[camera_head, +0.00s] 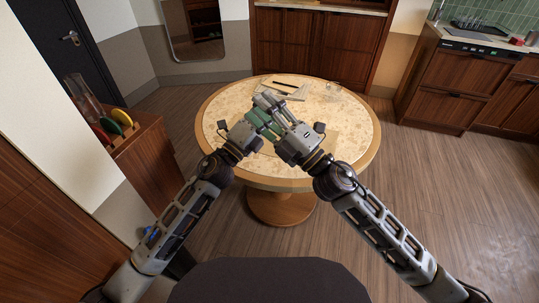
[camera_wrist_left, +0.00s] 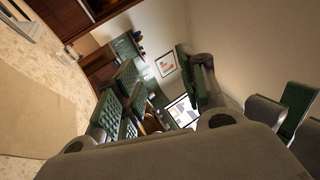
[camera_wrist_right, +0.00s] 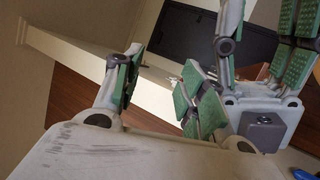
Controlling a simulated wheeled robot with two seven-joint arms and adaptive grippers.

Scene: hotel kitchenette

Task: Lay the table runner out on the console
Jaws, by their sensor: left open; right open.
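A flat, plain beige cloth that looks like the table runner lies on the round table's speckled top; it shows in the left wrist view (camera_wrist_left: 35,112), and its edge shows faintly beside my right gripper in the head view (camera_head: 326,143). My left gripper (camera_head: 258,122) and right gripper (camera_head: 268,106) are close together above the table, fingers overlapping in the head view. Both are open, with no cloth seen between their green pads. The arms hide part of the cloth. I cannot tell which furniture is the console.
The round table (camera_head: 361,133) has a wooden rim. Papers and dark slim items (camera_head: 290,88) lie at its far side, with a clear glass (camera_head: 333,89) near them. A wooden cabinet (camera_head: 150,163) at left carries coloured plates (camera_head: 121,117). The floor at right is clear.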

